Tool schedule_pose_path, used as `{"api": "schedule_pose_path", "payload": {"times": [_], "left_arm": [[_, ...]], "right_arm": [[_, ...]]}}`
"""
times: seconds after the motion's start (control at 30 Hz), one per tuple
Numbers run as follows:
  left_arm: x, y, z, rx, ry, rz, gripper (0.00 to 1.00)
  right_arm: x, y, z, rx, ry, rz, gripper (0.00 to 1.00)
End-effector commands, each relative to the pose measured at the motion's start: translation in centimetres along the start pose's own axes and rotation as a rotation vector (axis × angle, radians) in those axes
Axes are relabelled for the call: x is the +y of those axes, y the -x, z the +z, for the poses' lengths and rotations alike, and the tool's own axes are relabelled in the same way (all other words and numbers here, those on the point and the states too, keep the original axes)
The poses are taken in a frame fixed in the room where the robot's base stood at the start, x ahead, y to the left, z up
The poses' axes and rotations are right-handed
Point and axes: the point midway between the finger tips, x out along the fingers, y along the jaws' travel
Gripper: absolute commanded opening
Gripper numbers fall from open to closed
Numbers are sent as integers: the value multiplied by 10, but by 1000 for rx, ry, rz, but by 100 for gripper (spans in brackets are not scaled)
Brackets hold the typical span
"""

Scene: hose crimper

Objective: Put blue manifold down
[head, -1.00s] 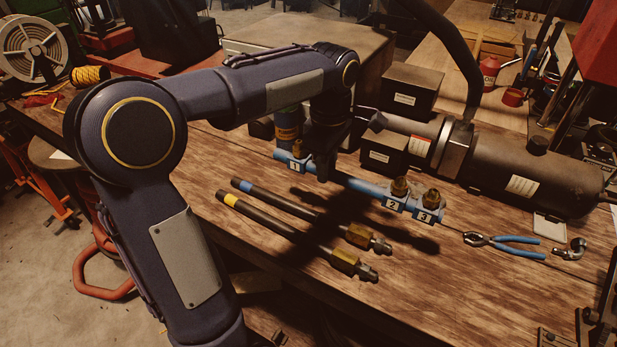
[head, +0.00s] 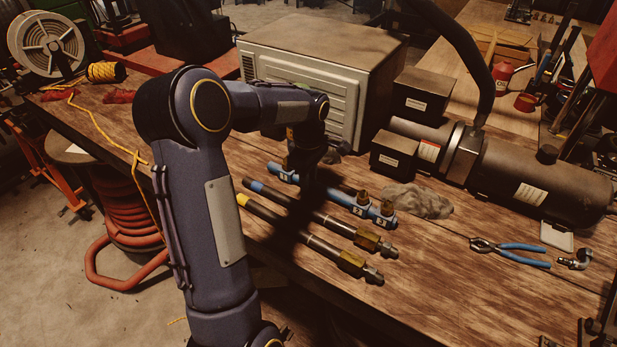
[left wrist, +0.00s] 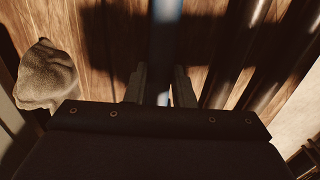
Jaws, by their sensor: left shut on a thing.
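The blue manifold (head: 340,198) is a blue pipe with brass fittings and labelled blocks 1, 2 and 3. In the head view it lies along the wooden bench (head: 445,287), low over or on its surface; I cannot tell if it touches. My left gripper (head: 308,188) reaches down over the pipe between blocks 1 and 2 and is shut on it. In the left wrist view the pipe (left wrist: 165,45) runs between the two fingers (left wrist: 160,88). My right gripper is not in view.
Two black hoses (head: 300,238) with brass ends lie in front of the manifold. A grey rag (head: 415,200) lies just behind it. Blue-handled pliers (head: 510,251) and a small fitting lie to the right. A dark cylindrical machine (head: 535,185) and a beige box stand behind.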

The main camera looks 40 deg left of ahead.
Motion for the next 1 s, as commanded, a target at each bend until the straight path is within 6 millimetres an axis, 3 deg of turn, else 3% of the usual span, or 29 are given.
{"api": "schedule_pose_path", "payload": {"times": [0.33,0.37,0.5,0.83,1.0], "left_arm": [[1,-4,0,-1,1,5,0],[0,-5,0,0,1,2,25],[0,-4,0,0,1,1,43],[0,-2,0,0,1,2,44],[1,19,0,2,2,6,44]], "right_arm": [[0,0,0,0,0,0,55],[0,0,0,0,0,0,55],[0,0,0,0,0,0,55],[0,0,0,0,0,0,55],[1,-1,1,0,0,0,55]]}}
